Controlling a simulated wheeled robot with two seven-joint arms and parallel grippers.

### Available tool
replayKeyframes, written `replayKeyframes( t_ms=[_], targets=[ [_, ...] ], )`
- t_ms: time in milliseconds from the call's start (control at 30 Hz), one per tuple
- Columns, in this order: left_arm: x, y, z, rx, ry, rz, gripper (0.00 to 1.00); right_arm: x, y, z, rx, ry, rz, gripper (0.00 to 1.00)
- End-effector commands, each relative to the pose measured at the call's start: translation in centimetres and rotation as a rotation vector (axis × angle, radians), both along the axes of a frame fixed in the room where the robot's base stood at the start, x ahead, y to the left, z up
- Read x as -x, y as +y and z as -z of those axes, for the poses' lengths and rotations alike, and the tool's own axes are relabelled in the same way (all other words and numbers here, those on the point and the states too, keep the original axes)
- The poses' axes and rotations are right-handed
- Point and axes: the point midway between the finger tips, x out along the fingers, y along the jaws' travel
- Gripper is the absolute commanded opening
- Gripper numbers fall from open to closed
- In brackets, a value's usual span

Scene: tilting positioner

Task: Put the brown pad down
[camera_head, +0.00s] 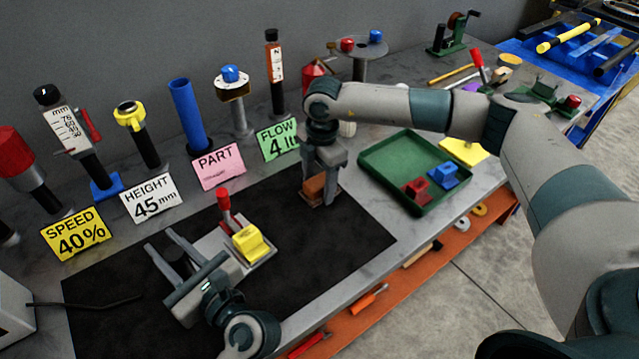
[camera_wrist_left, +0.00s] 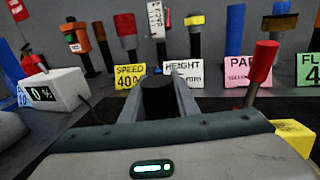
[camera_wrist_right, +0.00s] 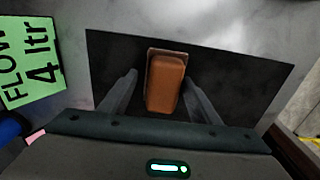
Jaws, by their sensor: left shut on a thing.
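The brown pad (camera_wrist_right: 164,82) is a rounded block in the right wrist view, standing on the black mat (camera_wrist_right: 240,80). In the head view the brown pad (camera_head: 315,188) is just below my right gripper (camera_head: 322,182). My right gripper's fingers (camera_wrist_right: 162,85) are spread on either side of it, with a small gap at the left; contact at the right is unclear.
A green tray (camera_head: 376,155) with a red and a blue block sits right of the mat. Signs and upright tools, including a blue tube (camera_head: 188,112), line the back. The mat between the fixture and the pad is clear. The table's front edge is close.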

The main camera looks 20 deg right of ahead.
Motion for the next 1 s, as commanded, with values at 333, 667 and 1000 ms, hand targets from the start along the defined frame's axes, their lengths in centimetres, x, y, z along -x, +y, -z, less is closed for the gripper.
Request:
replayKeyframes(
  t_ms=[333, 667, 1000],
  targets=[
    [0.0, 0.0, 0.0, 0.003, -0.006, 0.0, 0.0, 1.2, 0.1, 1.6, 0.004, 0.033, -0.005, 0.65],
    [0.0, 0.0, 0.0, 0.003, -0.006, 0.0, 0.0, 1.2, 0.1, 0.8, 0.005, 0.032, -0.005, 0.65],
    [0.0, -0.1, 0.0, 0.001, -0.003, 0.001, 0.0, 0.8, -0.1, -4.6, 0.004, 0.022, -0.004, 0.65]
  ],
)
